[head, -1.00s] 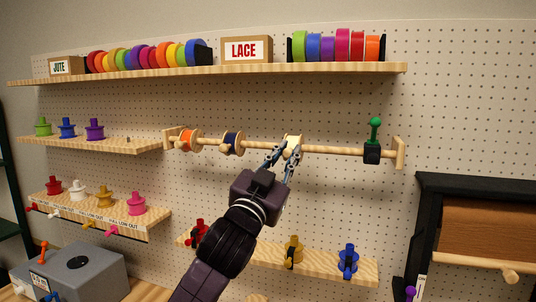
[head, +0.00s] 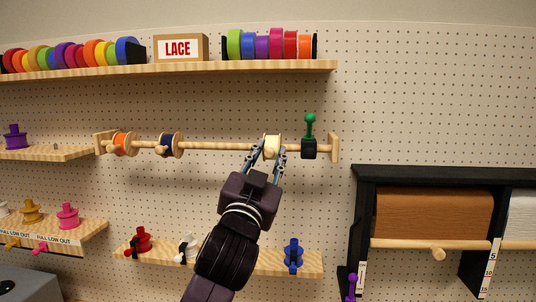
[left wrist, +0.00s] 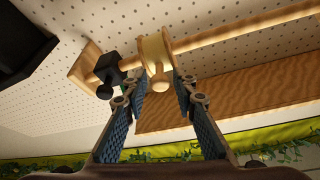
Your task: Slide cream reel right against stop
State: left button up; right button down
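The cream reel (head: 272,143) hangs on the wooden rod (head: 212,146), right of the orange and navy reels. The black stop (head: 309,149) with its green knob (head: 310,124) sits near the rod's right end. A short gap of rod shows between reel and stop in the head view. In the left wrist view the cream reel (left wrist: 154,50) has its knob between the fingertips, and the stop (left wrist: 108,68) is to its left. My left gripper (head: 267,158) is open, its fingers on either side of the knob; I cannot tell whether one touches. My right gripper is not in view.
The orange reel (head: 123,144) and navy reel (head: 170,146) are further left on the rod. A wooden end bracket (head: 334,148) is just right of the stop. A shelf with ribbon rolls and a LACE box (head: 181,48) runs above. A lower shelf holds several small spools.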

pick_arm(q)
jog(key=shift+o, duration=0.5)
jog(key=v, duration=1.2)
jog(key=shift+a+r, duration=0.1)
